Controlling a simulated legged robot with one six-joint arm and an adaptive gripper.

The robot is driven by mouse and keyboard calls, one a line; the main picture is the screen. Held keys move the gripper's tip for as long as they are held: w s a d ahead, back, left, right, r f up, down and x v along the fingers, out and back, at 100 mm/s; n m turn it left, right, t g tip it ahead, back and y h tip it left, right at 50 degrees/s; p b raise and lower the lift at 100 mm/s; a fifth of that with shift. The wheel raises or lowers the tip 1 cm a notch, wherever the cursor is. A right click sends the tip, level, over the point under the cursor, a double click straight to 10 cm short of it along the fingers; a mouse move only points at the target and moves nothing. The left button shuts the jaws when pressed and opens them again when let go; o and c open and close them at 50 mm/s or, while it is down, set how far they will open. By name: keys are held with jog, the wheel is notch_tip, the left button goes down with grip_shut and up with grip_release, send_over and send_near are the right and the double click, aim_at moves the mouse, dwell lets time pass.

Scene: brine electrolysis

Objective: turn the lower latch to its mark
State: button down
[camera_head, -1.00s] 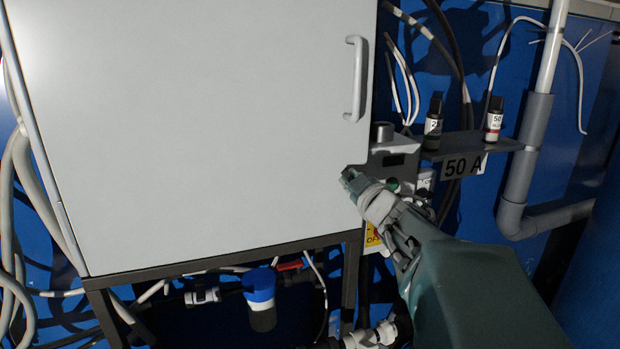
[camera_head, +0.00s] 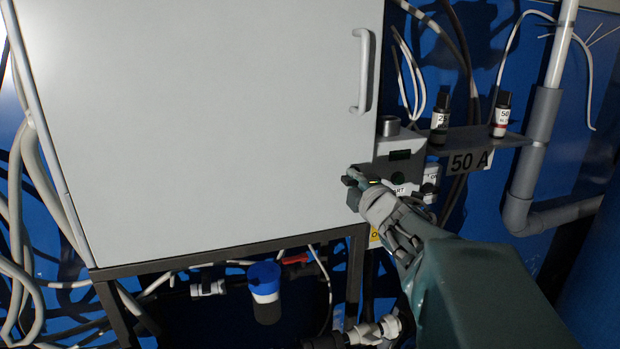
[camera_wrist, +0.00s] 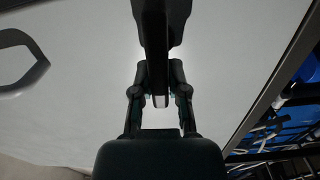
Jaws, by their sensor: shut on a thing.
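The lower latch (camera_head: 353,198) is a small dark piece at the lower right edge of the pale cabinet door (camera_head: 210,120). My gripper (camera_head: 367,190) is at that edge, below the door handle, and covers most of the latch in the head view. In the wrist view my gripper (camera_wrist: 160,78) is shut on the dark latch (camera_wrist: 154,30), which stands upright between the two fingers in front of the pale door. I cannot make out the latch's mark in either view.
A control box (camera_head: 401,155) with buttons is just right of my gripper. A shelf labelled 50 A (camera_head: 470,161) holds two small dark-capped bottles. The door handle (camera_head: 363,70) is above. A blue-capped filter (camera_head: 264,290) and pipes are below the cabinet.

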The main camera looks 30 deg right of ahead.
aim_at(355, 185)
jog(key=shift+a+f+n, duration=0.1)
jog(key=shift+f+n, duration=0.2)
jog(key=shift+n, duration=0.3)
jog(key=c, duration=0.6)
grip_release()
jog(key=shift+c, duration=0.2)
jog(key=shift+a, duration=0.1)
jog(key=shift+r, duration=0.1)
jog(key=shift+s, duration=0.15)
jog(key=v, duration=0.6)
jog(key=shift+s+a, duration=0.3)
jog(key=shift+s, duration=0.2)
jog(key=shift+w, duration=0.1)
